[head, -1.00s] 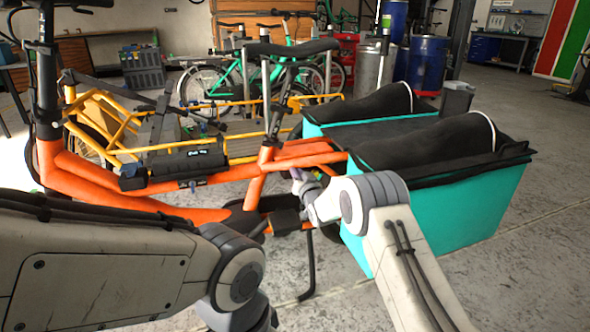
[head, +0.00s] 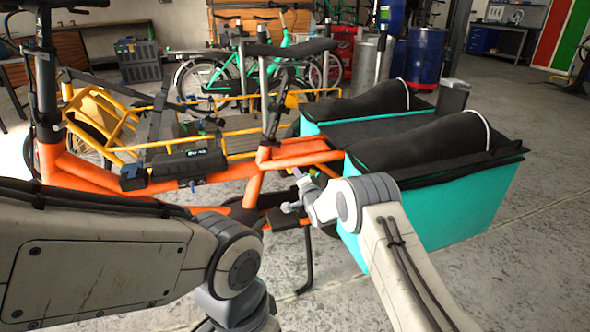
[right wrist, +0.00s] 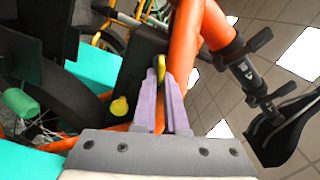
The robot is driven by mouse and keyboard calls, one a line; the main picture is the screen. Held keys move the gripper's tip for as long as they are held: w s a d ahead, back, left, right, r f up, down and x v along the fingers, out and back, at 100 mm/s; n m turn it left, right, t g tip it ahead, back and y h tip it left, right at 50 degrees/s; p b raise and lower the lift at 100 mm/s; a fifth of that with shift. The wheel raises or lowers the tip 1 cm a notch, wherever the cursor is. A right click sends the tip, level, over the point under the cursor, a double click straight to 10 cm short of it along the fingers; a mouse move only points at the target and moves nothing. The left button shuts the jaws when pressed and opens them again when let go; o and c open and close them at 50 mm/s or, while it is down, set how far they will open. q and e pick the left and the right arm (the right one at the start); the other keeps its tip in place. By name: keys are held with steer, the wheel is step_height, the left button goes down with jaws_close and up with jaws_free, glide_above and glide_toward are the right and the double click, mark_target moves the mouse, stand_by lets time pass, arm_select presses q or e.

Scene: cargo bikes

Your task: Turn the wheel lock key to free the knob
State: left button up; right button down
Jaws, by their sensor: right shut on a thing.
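The orange cargo bike (head: 215,172) stands across the head view with a black lock housing (right wrist: 150,65) on its frame in the right wrist view. My right gripper (head: 297,175) reaches in at the frame below the saddle. In the right wrist view its purple fingers (right wrist: 160,85) are closed on a small yellow piece, seemingly the lock key (right wrist: 159,66), at the edge of the housing. A round yellow knob (right wrist: 119,107) sits left of the fingers, apart from them. How far the key is turned I cannot tell. My left gripper is outside the view.
A teal cargo box (head: 430,215) with a black cover stands right of my right gripper. A black saddle (head: 290,48) is above it. A yellow-framed bike (head: 240,143) and a green bike (head: 270,60) stand behind. Grey floor at the right is clear.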

steer(key=shift+f+m+p, duration=0.25)
steer(key=shift+m+p, duration=0.05)
steer(key=shift+m, duration=1.5)
steer(key=c, duration=1)
jaws_free()
steer(key=shift+o, duration=0.2)
steer(key=p+v, duration=0.4)
steer(key=v, duration=0.6)
steer(key=shift+s, duration=0.25)
